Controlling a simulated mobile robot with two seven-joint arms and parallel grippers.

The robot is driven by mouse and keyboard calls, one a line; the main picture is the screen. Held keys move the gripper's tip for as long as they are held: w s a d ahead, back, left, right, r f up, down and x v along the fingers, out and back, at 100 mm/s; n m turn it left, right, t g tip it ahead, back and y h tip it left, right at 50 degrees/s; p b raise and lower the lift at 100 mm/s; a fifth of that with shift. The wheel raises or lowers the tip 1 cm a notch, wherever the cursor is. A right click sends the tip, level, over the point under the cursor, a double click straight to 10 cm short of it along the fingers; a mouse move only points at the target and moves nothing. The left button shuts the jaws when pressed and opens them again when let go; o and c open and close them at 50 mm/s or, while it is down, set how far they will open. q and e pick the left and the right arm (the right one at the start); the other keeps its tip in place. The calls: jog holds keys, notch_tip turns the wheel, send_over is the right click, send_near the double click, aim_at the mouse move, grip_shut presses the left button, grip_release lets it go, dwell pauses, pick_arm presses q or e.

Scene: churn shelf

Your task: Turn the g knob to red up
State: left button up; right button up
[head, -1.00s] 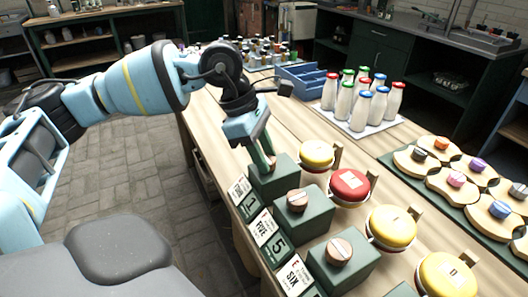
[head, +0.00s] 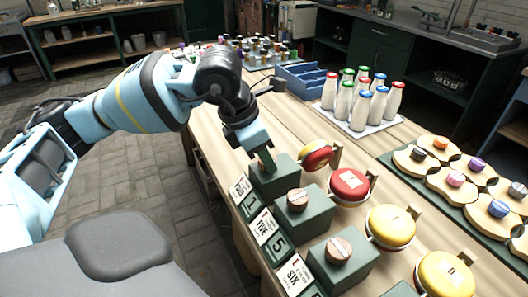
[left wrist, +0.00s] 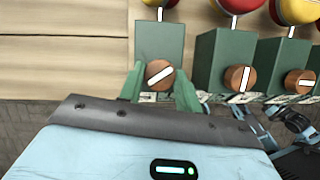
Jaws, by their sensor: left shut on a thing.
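The farthest green box (head: 265,183) in the near row carries a round wooden knob, seen in the left wrist view (left wrist: 160,74) with its white line slanted. My left gripper (head: 265,160) is shut on this knob, with a green finger on each side of it. The disc (head: 317,154) behind that box stands tilted, showing part red and part yellow. Its letter cannot be read now, so I cannot confirm it is g. My right gripper is not in view.
Nearer along the row are more green boxes with wooden knobs (head: 298,199), a red disc (head: 349,185) and yellow discs (head: 391,226). Milk bottles (head: 361,103) stand on a white tray behind. A green board (head: 400,167) with coloured knobs lies to the right.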

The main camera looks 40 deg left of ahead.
pick_arm(q)
jog(key=n, duration=0.2)
jog(key=n+y, duration=0.1)
jog(key=shift+d+n, duration=0.2)
jog(key=shift+n, duration=0.2)
jog(key=n+y+p, duration=0.1)
jog(key=n, duration=0.2)
jog(key=shift+n+t+y, duration=0.3)
jog(key=shift+y, duration=0.1)
jog(key=shift+d+n+y+p, duration=0.1)
jog(key=shift+n+y+p, duration=0.45)
jog(key=shift+n, duration=1.35)
jog(key=o, duration=1)
